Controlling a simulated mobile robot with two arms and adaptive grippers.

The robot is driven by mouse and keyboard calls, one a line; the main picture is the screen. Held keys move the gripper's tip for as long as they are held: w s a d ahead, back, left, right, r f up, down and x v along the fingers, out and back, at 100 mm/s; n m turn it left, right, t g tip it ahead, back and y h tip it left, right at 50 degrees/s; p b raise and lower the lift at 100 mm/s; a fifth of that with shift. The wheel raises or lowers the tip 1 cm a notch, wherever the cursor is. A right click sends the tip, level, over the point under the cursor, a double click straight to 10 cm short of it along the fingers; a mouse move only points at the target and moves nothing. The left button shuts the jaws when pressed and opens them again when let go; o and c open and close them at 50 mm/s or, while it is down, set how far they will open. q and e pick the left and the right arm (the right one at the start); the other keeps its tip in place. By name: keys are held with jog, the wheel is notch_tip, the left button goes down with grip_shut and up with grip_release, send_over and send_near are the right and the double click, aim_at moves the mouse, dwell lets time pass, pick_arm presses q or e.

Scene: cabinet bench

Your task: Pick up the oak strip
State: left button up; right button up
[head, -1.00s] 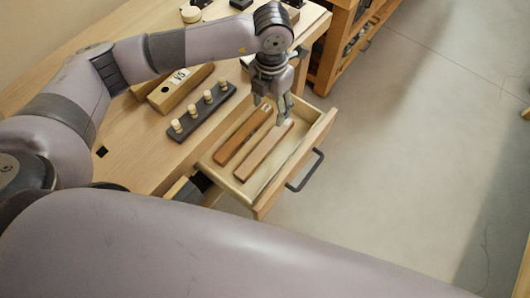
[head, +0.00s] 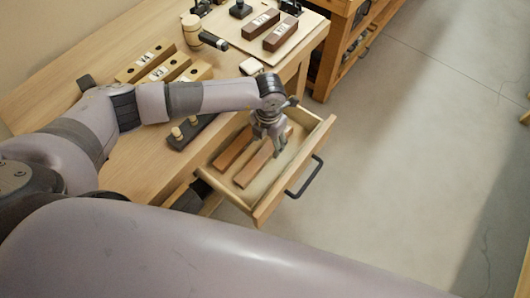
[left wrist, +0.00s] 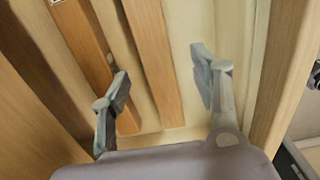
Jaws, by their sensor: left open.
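Two long wooden strips lie side by side in the open drawer (head: 262,213). The right one, lighter brown (head: 252,168), seems to be the oak strip; it also shows in the left wrist view (left wrist: 152,62). The left one is a redder brown strip (head: 230,152), with a small pale label at its far end in the left wrist view (left wrist: 88,50). My left gripper (head: 270,146) is open and empty over the drawer, pointing down. In the left wrist view its fingers (left wrist: 162,82) lie either side of the lighter strip. I cannot tell the remaining height.
The drawer has a dark handle (head: 305,178) on its front. On the bench are a dark peg rack (head: 190,132), labelled wooden blocks (head: 145,62), a mallet (head: 200,33) and a board with two dark blocks (head: 265,30). Open floor lies to the right.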

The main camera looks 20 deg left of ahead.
aim_at(265, 152)
pick_arm(q)
jog(key=f, duration=0.3)
jog(key=shift+s+a+f+p, duration=0.35)
jog(key=shift+p, duration=0.05)
jog(key=shift+f, duration=0.55)
jog(key=shift+c, duration=0.4)
jog(key=shift+w, duration=0.1)
grip_shut()
jog(key=shift+r, duration=0.1)
